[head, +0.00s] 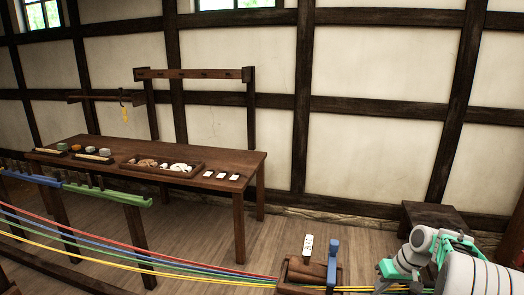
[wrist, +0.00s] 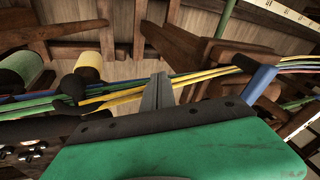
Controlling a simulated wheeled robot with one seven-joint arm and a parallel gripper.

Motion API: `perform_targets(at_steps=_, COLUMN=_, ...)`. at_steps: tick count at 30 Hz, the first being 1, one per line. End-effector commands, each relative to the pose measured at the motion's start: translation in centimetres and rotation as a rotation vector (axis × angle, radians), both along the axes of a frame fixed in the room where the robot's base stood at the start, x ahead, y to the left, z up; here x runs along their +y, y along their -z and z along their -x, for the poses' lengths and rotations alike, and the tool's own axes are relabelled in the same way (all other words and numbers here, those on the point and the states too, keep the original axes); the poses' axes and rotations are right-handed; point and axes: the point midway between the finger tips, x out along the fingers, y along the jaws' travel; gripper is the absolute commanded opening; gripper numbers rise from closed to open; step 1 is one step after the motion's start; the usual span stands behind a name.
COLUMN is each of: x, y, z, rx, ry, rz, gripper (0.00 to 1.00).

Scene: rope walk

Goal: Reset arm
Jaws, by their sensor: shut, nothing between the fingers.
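My arm, white with green parts, shows at the lower right of the head view. In the wrist view, my gripper (wrist: 160,92) has its two grey fingers together with nothing between them. Yellow, blue and green ropes (wrist: 125,88) run behind the fingers; I cannot tell whether the fingers touch them. In the head view, the stretched ropes (head: 140,262), red, blue, green and yellow, run from the left to a wooden block (head: 300,272) with a blue post (head: 332,262), close to the left of my arm. The fingertips are not clear in the head view.
A wooden table (head: 230,160) with a tray (head: 160,167), small bowls and cards stands at the left. A peg rack (head: 195,74) is above it. A dark stool (head: 435,218) stands behind my arm. Spools (wrist: 85,72) and wooden beams crowd around my gripper.

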Motion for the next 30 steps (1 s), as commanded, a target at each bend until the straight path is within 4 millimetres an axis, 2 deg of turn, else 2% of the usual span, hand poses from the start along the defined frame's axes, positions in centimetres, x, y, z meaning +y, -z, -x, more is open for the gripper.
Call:
perform_targets(at_steps=1, x=0.5, y=0.4, z=2.4, rx=0.070, ry=0.099, rz=0.002, gripper=0.00)
perform_targets(at_steps=4, x=2.3, y=1.0, z=7.8, rx=0.205, ry=0.276, rz=0.032, gripper=0.00)
perform_targets(at_steps=9, x=6.6, y=-0.3, z=16.7, rx=0.326, ry=0.419, rz=0.140, gripper=0.00)
perform_targets(at_steps=12, x=9.0, y=-1.6, z=20.8, rx=0.330, ry=0.425, rz=0.202, gripper=0.00)
perform_targets(at_steps=15, x=11.3, y=-3.0, z=23.7, rx=0.291, ry=0.402, rz=0.250, gripper=0.00)
perform_targets(at_steps=19, x=14.7, y=-5.7, z=24.9, rx=0.169, ry=0.317, rz=0.276, gripper=0.00)
perform_targets(at_steps=22, x=16.9, y=-9.5, z=23.5, rx=0.019, ry=0.250, rz=0.283, gripper=0.00)
perform_targets(at_steps=25, x=19.1, y=-12.4, z=22.8, rx=-0.091, ry=0.188, rz=0.279, gripper=0.00)
perform_targets(at_steps=27, x=20.4, y=-13.1, z=22.6, rx=-0.122, ry=0.147, rz=0.274, gripper=0.00)
perform_targets(at_steps=30, x=21.0, y=-13.0, z=22.6, rx=-0.119, ry=0.128, rz=0.273, gripper=0.00)
